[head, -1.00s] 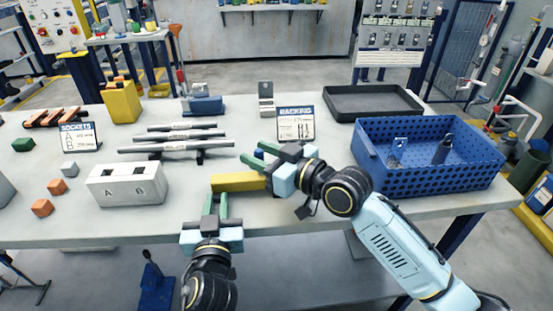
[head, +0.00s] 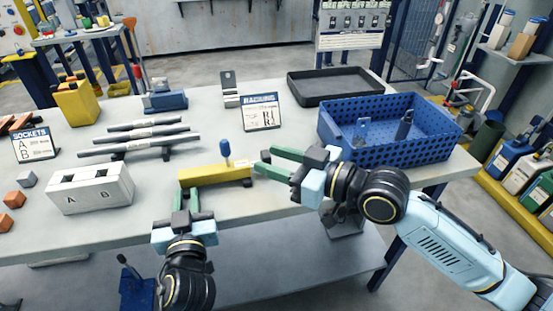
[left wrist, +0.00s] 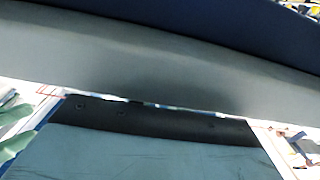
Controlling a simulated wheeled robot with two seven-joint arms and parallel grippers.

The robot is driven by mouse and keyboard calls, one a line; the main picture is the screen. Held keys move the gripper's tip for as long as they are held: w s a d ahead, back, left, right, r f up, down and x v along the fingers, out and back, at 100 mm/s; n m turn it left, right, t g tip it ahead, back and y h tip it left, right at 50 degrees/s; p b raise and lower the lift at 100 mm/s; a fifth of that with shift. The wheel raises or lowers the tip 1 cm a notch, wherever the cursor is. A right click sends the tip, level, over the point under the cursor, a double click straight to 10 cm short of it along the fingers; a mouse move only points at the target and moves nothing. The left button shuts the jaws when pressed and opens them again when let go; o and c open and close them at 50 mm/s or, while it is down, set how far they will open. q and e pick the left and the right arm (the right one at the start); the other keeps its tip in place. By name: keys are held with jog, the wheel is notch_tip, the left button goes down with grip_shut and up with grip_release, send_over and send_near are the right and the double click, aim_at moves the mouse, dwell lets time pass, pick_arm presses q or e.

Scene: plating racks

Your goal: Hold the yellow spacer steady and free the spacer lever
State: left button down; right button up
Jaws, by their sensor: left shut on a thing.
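The yellow spacer (head: 212,174) lies near the table's front edge as a long bar in the head view. A lever with a blue handle (head: 225,149) stands up at its right part. My left gripper (head: 186,192) is shut on the spacer's front side, left of the lever; the exact contact is partly hidden. My right gripper (head: 264,159) is open and empty, just right of the spacer, with its fingers pointing left toward the lever but apart from it. The left wrist view is filled by close grey and dark surfaces, and I cannot make out the spacer there.
A white socket block (head: 92,190) stands to the left. Grey rods on supports (head: 150,142) lie behind the spacer. A racking sign (head: 262,113) stands behind the lever. A blue perforated crate (head: 375,150) and a black tray (head: 335,86) are at the right.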

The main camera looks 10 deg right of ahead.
pick_arm(q)
jog(key=c, duration=1.3)
grip_release()
jog(key=shift+o, duration=0.2)
